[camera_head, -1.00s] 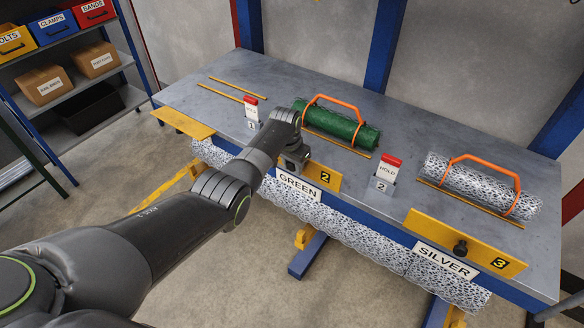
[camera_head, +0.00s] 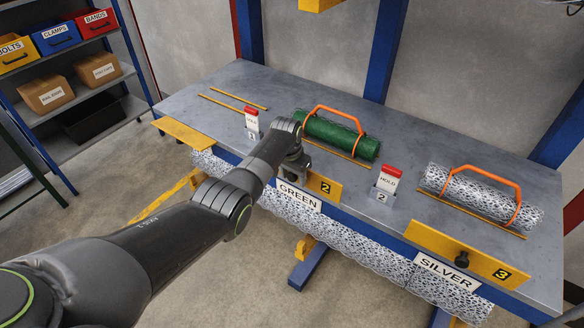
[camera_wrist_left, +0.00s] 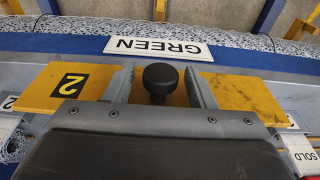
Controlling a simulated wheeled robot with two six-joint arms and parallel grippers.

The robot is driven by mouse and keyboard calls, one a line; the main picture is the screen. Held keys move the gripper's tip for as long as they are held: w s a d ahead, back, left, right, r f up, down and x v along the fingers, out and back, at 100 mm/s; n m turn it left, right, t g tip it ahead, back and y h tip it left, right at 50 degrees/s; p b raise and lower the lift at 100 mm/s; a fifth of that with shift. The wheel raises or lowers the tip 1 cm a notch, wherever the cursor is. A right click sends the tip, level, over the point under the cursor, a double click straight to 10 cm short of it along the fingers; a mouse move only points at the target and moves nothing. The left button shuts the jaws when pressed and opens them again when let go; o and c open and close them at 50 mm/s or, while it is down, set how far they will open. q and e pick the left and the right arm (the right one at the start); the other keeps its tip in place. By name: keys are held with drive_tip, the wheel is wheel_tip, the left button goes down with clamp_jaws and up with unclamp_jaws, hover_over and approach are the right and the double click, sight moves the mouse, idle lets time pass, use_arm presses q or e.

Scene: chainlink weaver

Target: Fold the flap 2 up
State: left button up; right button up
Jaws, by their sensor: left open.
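Flap 2 is a yellow plate (camera_head: 325,186) marked 2 at the bench's front edge, above the GREEN label (camera_head: 299,197). Its number faces outward, and my left arm covers its left part. The flap also shows in the left wrist view (camera_wrist_left: 62,86), with a black knob (camera_wrist_left: 160,78) on it. My left gripper (camera_head: 293,167) is at the flap. Its two fingers are open, one on each side of the knob, with gaps visible between them and the knob. My right gripper is not seen.
Flap 3 (camera_head: 470,256) with its knob is at right, and a yellow flap (camera_head: 183,134) lies at left. A green mesh roll (camera_head: 340,137) and a silver one (camera_head: 482,200) lie on the bench (camera_head: 235,85).

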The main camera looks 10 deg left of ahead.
use_arm(q)
drive_tip(key=shift+r, duration=0.65)
wheel_tip(320, 180, up, 16)
drive_tip(key=s+a, duration=0.1)
drive_tip(key=s, duration=0.1)
drive_tip(key=shift+s+b, duration=0.25)
drive_tip(key=shift+b, duration=0.15)
drive_tip(key=shift+f, duration=0.15)
